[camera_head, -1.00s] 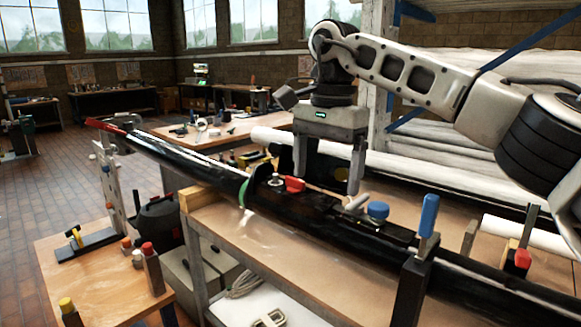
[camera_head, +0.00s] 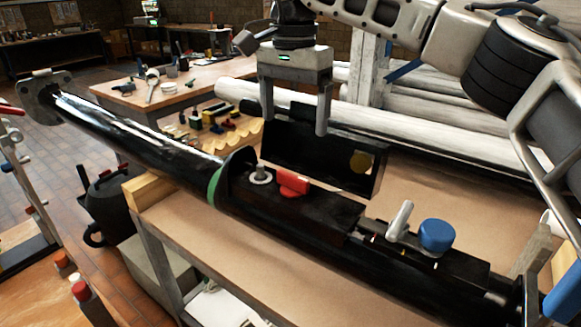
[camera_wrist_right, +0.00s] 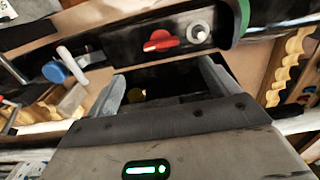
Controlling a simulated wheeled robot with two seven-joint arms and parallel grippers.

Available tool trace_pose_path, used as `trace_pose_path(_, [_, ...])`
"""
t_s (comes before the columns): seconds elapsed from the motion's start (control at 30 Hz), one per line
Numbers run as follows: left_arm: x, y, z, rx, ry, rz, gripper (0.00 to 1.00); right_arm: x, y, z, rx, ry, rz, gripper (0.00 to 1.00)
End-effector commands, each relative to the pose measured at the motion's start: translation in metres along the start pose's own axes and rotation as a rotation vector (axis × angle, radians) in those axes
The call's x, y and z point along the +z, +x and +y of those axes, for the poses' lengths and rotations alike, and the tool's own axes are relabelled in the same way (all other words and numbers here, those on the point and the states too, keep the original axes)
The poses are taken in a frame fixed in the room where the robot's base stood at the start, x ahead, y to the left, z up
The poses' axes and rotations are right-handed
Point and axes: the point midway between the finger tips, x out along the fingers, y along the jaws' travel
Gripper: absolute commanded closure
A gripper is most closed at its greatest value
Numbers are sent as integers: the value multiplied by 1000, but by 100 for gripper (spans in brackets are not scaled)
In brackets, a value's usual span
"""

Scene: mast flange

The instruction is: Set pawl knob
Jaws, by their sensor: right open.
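Several controls sit on the black mast (camera_head: 130,135) lying across the bench: a red knob (camera_head: 293,182), a grey round stud (camera_head: 261,174), a pale lever (camera_head: 400,220) and a blue knob (camera_head: 436,236). I cannot tell by sight which is the pawl knob. My right gripper (camera_head: 294,130) points down, open and empty, above and behind the red knob. The right wrist view shows its open fingers (camera_wrist_right: 163,85) apart from the red knob (camera_wrist_right: 160,41), with the stud (camera_wrist_right: 198,34) and blue knob (camera_wrist_right: 56,72) further off. My left gripper is out of view.
A black upright plate (camera_head: 335,160) with a yellow disc stands behind the mast, close to the right fingers. White rolled lengths (camera_head: 440,135) lie behind. A green band (camera_head: 214,185) circles the mast. Bare bench top (camera_head: 480,170) shows behind the mast.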

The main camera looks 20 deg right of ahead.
Motion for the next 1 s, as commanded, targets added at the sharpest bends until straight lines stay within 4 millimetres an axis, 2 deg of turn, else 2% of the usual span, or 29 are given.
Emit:
trace_pose_path(0.03, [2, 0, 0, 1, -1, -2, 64, 0, 14, 1, 4, -2, -2, 13])
trace_pose_path(0.3, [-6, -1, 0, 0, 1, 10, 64, 0, 71, 1, 3, 0, -2, 13])
trace_pose_path(0.5, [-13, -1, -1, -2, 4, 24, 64, 0, 102, 0, 1, 1, -1, 13])
trace_pose_path(0.7, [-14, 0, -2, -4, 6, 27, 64, 0, 116, 0, -1, 0, 0, 13])
trace_pose_path(0.97, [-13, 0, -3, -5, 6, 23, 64, 0, 118, 0, -1, 1, 0, 13])
trace_pose_path(1.0, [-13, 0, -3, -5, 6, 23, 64, 0, 118, 0, -1, 1, 0, 16])
